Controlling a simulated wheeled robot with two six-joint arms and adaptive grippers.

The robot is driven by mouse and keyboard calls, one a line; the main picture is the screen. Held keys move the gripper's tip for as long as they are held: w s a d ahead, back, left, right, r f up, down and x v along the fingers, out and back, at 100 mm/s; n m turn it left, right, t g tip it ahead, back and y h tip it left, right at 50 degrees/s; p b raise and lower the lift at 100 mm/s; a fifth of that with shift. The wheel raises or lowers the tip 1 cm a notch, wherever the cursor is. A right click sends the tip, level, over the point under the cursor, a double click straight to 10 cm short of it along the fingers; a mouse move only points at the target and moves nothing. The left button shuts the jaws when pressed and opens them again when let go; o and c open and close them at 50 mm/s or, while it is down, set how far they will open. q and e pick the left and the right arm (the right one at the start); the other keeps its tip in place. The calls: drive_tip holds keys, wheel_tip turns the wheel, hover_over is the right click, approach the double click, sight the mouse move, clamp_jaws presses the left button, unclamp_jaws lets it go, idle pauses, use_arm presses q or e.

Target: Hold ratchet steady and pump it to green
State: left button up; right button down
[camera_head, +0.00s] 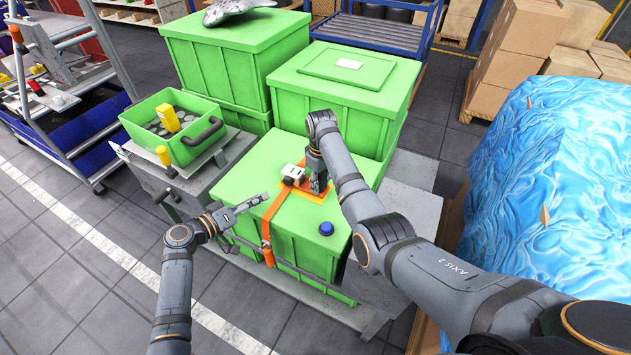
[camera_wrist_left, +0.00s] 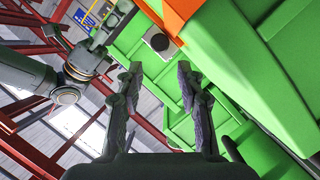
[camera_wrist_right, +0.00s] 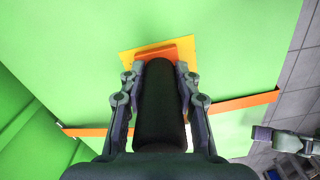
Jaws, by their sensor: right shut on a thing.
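The ratchet's black handle (camera_wrist_right: 160,105) stands on an orange base (camera_wrist_right: 158,52) over a yellow plate in the right wrist view. My right gripper (camera_wrist_right: 156,72) is shut on this handle, with one finger on each side. In the head view, my right gripper (camera_head: 317,183) reaches down at the ratchet and hides most of it. An orange strap (camera_head: 275,207) runs over the green crate (camera_head: 300,232) and down its front. A small white block (camera_head: 293,172) sits beside the ratchet. My left gripper (camera_head: 256,203) is open and empty above the crate's front left edge, near the strap.
Taller green crates (camera_head: 345,85) stand behind. A green bin (camera_head: 190,150) with a yellow bottle (camera_head: 168,117) is at left. A blue-wrapped load (camera_head: 570,160) stands at right. Floor at front left is free.

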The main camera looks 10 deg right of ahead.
use_arm(q)
clamp_jaws()
idle(1.2)
